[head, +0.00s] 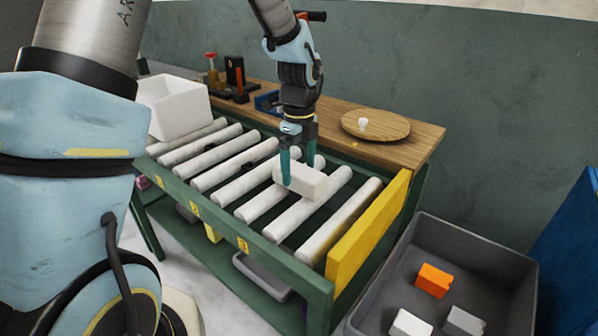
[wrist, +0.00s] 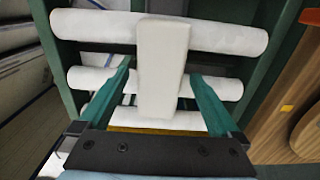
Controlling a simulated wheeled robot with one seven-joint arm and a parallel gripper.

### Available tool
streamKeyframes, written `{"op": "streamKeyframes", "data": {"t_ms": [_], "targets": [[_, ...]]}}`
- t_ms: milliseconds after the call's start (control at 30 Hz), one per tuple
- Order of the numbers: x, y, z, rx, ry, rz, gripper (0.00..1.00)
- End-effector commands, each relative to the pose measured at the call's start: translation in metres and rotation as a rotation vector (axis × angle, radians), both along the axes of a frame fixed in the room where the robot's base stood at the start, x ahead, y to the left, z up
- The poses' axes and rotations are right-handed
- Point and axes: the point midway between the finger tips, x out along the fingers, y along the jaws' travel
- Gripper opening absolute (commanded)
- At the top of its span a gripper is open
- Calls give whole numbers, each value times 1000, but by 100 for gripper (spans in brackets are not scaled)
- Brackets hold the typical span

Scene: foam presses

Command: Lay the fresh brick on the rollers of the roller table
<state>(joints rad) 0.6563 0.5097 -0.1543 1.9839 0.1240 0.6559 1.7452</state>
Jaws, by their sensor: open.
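A white brick (head: 301,181) lies across the rollers of the roller table (head: 280,287), toward its right end. In the wrist view the white brick (wrist: 162,68) lies lengthwise over the white rollers (wrist: 215,38), resting across more than one of them. My gripper (head: 297,168) is over the brick, pointing down, with teal fingers. In the wrist view my gripper (wrist: 163,82) is open, one finger on each side of the brick, with a gap showing on both sides.
A white block-like bin (head: 175,105) stands at the rollers' left end. A yellow end plate (head: 368,235) closes the right end. A wooden shelf (head: 412,139) behind holds a round board (head: 376,126) and tools. A grey crate (head: 450,228) at right holds an orange brick (head: 433,280) and pale bricks.

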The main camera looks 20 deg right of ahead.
Motion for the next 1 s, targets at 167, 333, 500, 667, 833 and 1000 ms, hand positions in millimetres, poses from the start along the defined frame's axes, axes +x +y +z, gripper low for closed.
{"op": "streamKeyframes", "data": {"t_ms": [167,333,500,667,833,1000], "targets": [[1,0,37,-4,-5,1,98],[1,0,72,-3,-4,0,98],[1,0,96,-2,-2,0,98],[0,0,105,-1,0,0,98],[0,2,106,0,0,12,98],[11,41,98,-6,-11,286,98]]}}
